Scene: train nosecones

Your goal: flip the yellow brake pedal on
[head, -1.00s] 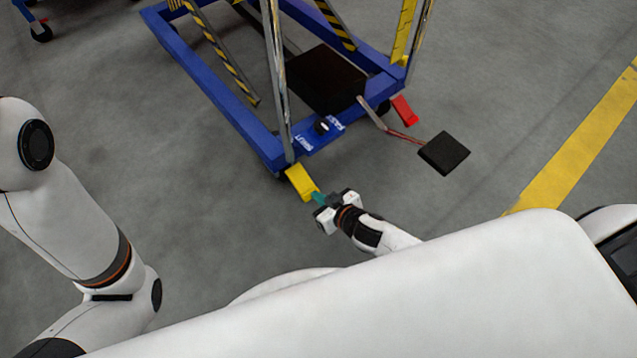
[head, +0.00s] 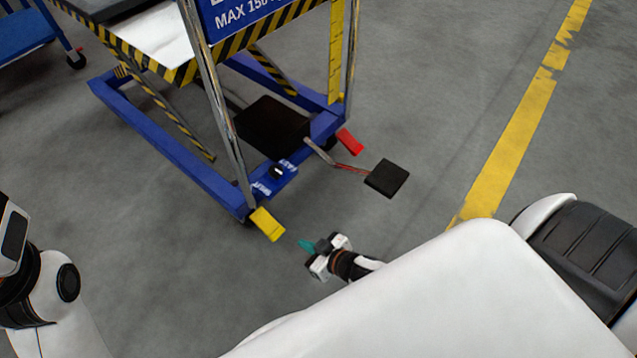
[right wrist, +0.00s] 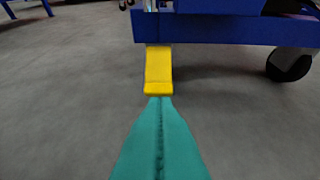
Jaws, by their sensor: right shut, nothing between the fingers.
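The yellow brake pedal (head: 267,224) sticks out from the near corner of the blue lift cart's base frame (head: 165,140) and slants down toward the floor. In the right wrist view the pedal (right wrist: 158,72) hangs below the blue frame, straight ahead of the fingertips. My right gripper (head: 304,243) is low over the floor, right of and slightly below the pedal, with a gap between them in the head view. Its teal fingers (right wrist: 160,100) are pressed together and hold nothing. My left arm shows at the lower left, but its gripper cannot be seen.
A red pedal (head: 349,142) sits at the frame's other corner. A black foot pad (head: 386,178) on a metal arm reaches out beside it. A caster wheel (right wrist: 289,65) stands right of the yellow pedal. The grey floor around my right gripper is clear.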

